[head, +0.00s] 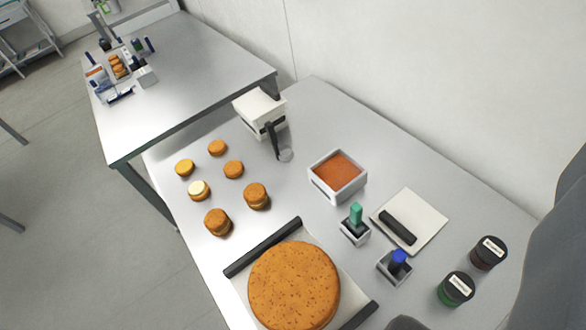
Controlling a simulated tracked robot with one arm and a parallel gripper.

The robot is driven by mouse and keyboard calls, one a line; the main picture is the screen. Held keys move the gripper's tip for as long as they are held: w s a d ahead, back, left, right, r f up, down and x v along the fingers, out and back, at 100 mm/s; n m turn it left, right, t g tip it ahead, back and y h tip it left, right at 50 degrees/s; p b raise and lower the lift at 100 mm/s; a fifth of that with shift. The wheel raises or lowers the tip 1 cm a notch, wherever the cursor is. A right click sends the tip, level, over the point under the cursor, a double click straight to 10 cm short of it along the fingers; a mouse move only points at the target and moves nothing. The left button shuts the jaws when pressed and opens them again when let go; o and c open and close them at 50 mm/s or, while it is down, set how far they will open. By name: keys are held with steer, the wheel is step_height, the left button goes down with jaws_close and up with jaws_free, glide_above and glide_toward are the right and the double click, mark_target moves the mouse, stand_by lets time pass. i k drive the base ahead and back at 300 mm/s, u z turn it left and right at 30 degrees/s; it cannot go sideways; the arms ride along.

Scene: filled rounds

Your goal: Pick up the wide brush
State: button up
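I cannot tell for certain which thing is the wide brush. Two handled tools stand upright in small grey holders on the near table: one with a green handle (355,214) and, nearer, one with a blue handle (398,257). Their lower ends are hidden in the holders. A dark bar-shaped piece (398,228) lies on a pale square mat (428,216) just right of them. No gripper fingers show. A large grey shape at the right edge looks like part of my own arm.
A big round cake (293,286) sits on a dark-handled tray (240,283) at the front. Several small cakes (256,196) stand left. An open box with orange filling (338,172) is behind the holders. Two lidded jars (456,289) stand right. A wall bounds the back.

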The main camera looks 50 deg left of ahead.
mark_target(354, 225)
steer(key=u, duration=0.05)
steer(key=k, duration=0.9)
steer(key=u, duration=0.5)
